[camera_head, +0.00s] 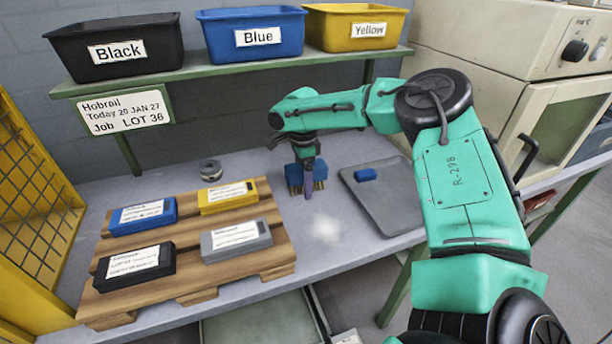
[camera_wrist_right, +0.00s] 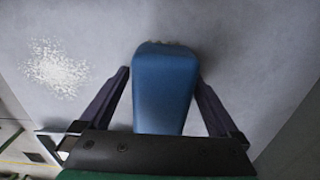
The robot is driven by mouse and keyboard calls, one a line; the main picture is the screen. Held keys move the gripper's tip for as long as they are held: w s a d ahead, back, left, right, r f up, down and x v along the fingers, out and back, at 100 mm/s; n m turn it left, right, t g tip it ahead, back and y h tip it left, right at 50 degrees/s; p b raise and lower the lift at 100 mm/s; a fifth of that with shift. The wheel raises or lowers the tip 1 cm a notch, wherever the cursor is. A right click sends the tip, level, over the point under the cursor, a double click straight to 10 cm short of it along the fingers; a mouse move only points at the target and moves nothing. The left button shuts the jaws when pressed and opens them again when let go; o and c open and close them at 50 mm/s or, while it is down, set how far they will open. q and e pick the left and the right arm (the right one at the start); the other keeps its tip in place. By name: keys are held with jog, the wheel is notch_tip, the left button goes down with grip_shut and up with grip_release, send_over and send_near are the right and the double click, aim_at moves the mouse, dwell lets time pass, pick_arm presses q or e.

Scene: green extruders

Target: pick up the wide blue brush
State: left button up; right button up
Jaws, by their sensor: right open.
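The wide blue brush (camera_head: 294,178) stands on the grey bench, blue block up with tan bristles showing below. My right gripper (camera_head: 308,190) is over it, and the near finger hides part of the brush. In the right wrist view the blue top of the brush (camera_wrist_right: 165,90) lies between the two open fingers of the right gripper (camera_wrist_right: 165,92). My left gripper is not in view.
A grey tray (camera_head: 385,215) with a small blue block (camera_head: 366,174) lies to the right. White powder (camera_head: 326,228) is in front. A wooden pallet (camera_head: 190,265) with several labelled boxes is at left. A green shelf (camera_head: 200,68) with bins hangs above.

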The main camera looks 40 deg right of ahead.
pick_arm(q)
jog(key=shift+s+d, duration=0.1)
pick_arm(e)
jog(key=shift+w+f, duration=0.1)
grip_shut()
jog(key=shift+r, duration=0.65)
notch_tip(320, 180, up, 2)
jog(key=shift+r+b, duration=0.25)
jog(key=shift+b, duration=0.1)
jog(key=s+a, duration=0.1)
jog(key=s, duration=0.4)
jog(key=s+a, duration=0.2)
jog(key=s, duration=0.3)
jog(key=s+a+b, duration=0.1)
jog(key=s+a, duration=0.1)
jog(key=s, duration=0.3)
jog(key=shift+s, duration=0.15)
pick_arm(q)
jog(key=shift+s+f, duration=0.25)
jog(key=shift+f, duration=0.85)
pick_arm(e)
jog(key=shift+s+a+f, duration=0.1)
jog(key=shift+s+a, duration=0.15)
jog(key=shift+s, duration=0.2)
jog(key=shift+s+a, duration=0.2)
jog(key=shift+s, duration=0.25)
